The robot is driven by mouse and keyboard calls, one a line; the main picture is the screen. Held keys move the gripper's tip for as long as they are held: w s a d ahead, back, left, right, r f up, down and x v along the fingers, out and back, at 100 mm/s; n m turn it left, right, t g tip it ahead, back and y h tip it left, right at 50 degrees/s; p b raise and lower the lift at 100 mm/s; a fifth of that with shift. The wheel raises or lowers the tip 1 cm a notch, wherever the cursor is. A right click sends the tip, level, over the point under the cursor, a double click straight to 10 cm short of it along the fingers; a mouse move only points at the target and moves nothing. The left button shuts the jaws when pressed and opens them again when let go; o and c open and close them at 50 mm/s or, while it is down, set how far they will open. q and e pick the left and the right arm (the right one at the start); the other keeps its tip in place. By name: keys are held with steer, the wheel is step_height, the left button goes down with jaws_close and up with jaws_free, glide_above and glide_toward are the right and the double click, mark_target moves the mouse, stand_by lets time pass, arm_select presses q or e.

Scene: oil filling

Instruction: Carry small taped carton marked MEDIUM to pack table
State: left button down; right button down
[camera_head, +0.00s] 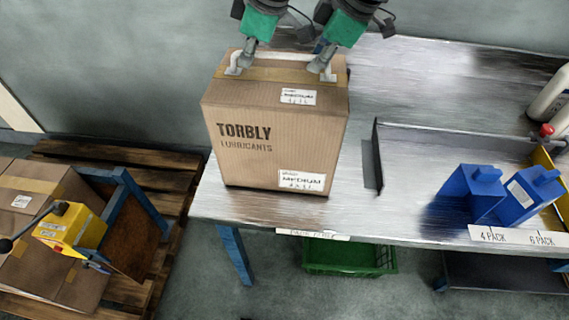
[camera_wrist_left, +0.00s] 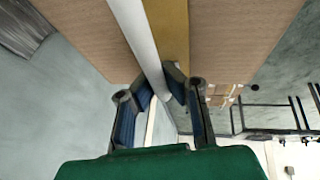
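The taped carton (camera_head: 262,152), brown with TORBLY LUBRICANTS print and a MEDIUM label, is upright at the left end of the metal table (camera_head: 360,215). I cannot tell whether its base touches the tabletop. A white strap handle (camera_head: 285,55) runs across its taped top. My left gripper (camera_head: 243,62) is at the handle's left end; in the left wrist view its fingers (camera_wrist_left: 165,95) close around the white handle (camera_wrist_left: 138,38), beside the carton (camera_wrist_left: 240,40). My right gripper (camera_head: 325,66) is at the handle's right end; its finger gap is too small to judge.
A shallow metal tray (camera_head: 420,137) with blue jugs (camera_head: 520,195) lies right of the carton. White bottles (camera_head: 552,95) stand at the far right. A wooden pallet (camera_head: 150,180) with cartons (camera_head: 40,190) and a yellow box (camera_head: 72,228) is at left. A green crate (camera_head: 350,257) sits below the table.

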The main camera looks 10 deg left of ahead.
arm_select(q)
steer(key=shift+w+f, duration=0.1)
arm_select(e)
steer(key=shift+w+f, duration=0.1)
arm_select(q)
steer(key=c, duration=2)
jaws_free()
steer(key=shift+f, duration=0.2)
steer(key=shift+c, duration=0.2)
arm_select(e)
steer(key=c, duration=2)
jaws_free()
steer(key=shift+f, duration=0.25)
steer(key=shift+c, duration=0.2)
arm_select(q)
steer(key=o, duration=0.3)
steer(key=shift+s+r, duration=0.15)
steer(key=shift+s, duration=0.05)
arm_select(e)
steer(key=o, duration=0.3)
steer(key=shift+s+r, duration=0.15)
steer(key=shift+s, duration=0.05)
arm_select(q)
steer(key=shift+s+r, duration=0.1)
steer(key=shift+s, duration=0.1)
arm_select(e)
steer(key=shift+s+r, duration=0.1)
steer(key=shift+s, duration=0.1)
